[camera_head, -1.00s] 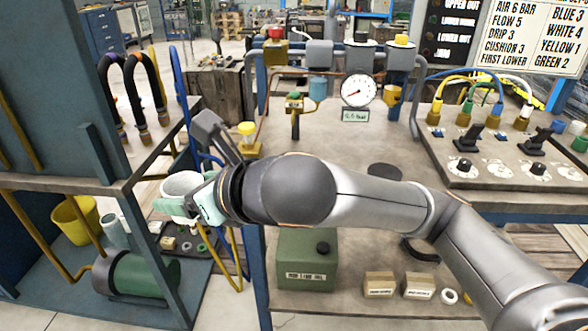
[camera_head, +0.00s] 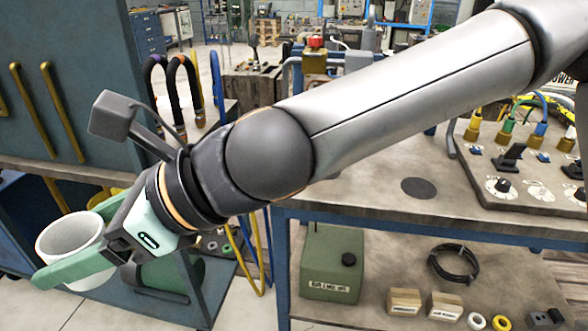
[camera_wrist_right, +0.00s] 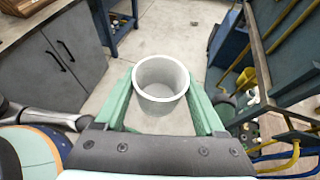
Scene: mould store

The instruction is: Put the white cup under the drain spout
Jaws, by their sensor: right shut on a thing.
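The white cup (camera_head: 70,238) is at the lower left of the head view, held off the floor by my right gripper (camera_head: 78,256). Its pale green fingers close on opposite sides of the cup. In the wrist view the cup (camera_wrist_right: 160,102) sits between both fingers (camera_wrist_right: 160,90), open end towards the camera; it looks empty. In the head view the cup is tilted a little. I cannot make out the drain spout for certain; my right arm covers much of the bench. My left gripper is not in view.
The blue-green stand (camera_head: 60,170) is close behind the cup, with a dark green cylinder (camera_head: 165,275) low down. The bench (camera_head: 400,200) is at right, with a green can (camera_head: 330,262) on its lower shelf. Open floor (camera_wrist_right: 185,30) lies beyond the cup in the wrist view.

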